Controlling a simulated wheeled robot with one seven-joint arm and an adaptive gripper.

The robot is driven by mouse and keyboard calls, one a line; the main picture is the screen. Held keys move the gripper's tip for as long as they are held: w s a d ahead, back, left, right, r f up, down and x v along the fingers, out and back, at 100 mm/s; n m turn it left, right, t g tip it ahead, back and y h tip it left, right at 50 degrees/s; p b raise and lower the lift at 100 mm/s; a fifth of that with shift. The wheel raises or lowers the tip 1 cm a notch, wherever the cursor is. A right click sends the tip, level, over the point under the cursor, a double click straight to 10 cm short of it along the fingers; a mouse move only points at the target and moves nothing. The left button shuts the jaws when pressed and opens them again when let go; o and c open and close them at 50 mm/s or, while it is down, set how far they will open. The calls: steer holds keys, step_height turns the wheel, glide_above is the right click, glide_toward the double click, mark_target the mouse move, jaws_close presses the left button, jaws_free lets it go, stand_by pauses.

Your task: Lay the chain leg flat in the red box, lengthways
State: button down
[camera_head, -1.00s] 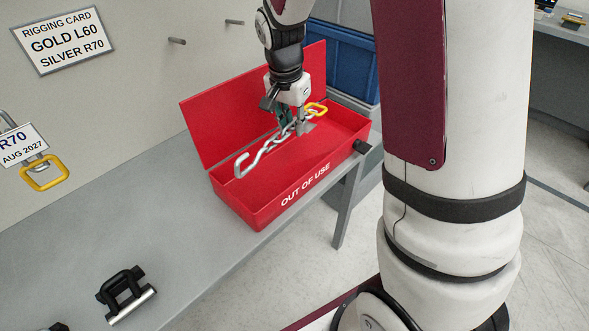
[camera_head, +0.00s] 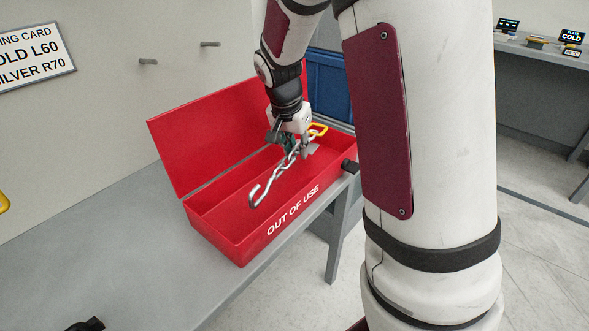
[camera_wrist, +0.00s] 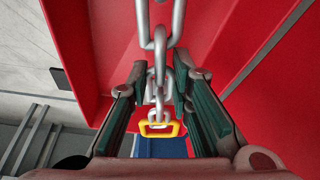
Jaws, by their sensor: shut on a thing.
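The chain leg, silver links with a hook at one end and a yellow end link, shows in the head view (camera_head: 275,180) and the wrist view (camera_wrist: 161,75). My gripper (camera_head: 297,148) is shut on the chain near its yellow end. In the wrist view the chain runs between the green-padded fingers (camera_wrist: 158,95), with the yellow link (camera_wrist: 159,129) towards the palm. The hook points to the lower left. The chain is over the open red box (camera_head: 240,250), roughly along its length. Whether any part touches the box floor I cannot tell.
The red box stands on a grey bench (camera_head: 120,230) with its lid raised at the back. Its front wall reads "OUT OF USE". Two wall pegs (camera_head: 148,61) and a rigging card (camera_head: 35,58) are behind. A blue crate (camera_head: 330,85) stands beyond the box.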

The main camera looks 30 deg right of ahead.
mark_target(298, 173)
steer(key=shift+f+b, duration=0.65)
steer(key=shift+f, duration=2.05)
steer(key=c, duration=1.4)
jaws_free()
steer(key=shift+c, duration=0.2)
steer(key=shift+r, duration=0.1)
